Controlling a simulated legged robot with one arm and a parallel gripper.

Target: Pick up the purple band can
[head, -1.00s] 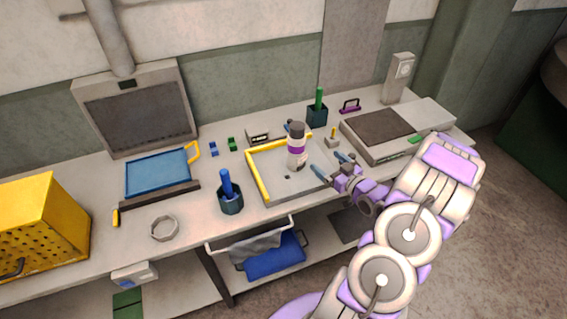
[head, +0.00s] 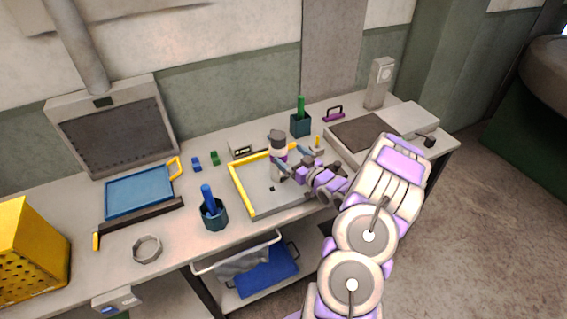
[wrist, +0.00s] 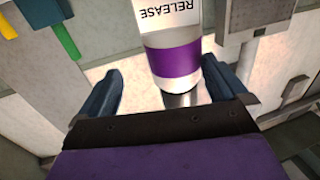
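The purple band can (head: 279,149) stands upright on the grey, yellow-edged tray (head: 241,190) in the head view. It is white with a purple band and a dark grey cap. My gripper (head: 292,160) is just to its right, low beside its body, and partly covers it. In the wrist view, the can's white part with the word RELEASE and its purple band (wrist: 175,60) show between the blue fingers of my gripper (wrist: 162,66). The fingers are spread, with a gap on each side of the can.
A green-handled tool in a dark teal holder (head: 300,124) stands behind the can. A blue-handled tool in a holder (head: 214,214) stands to the left. A flat grey machine (head: 365,133) lies to the right.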

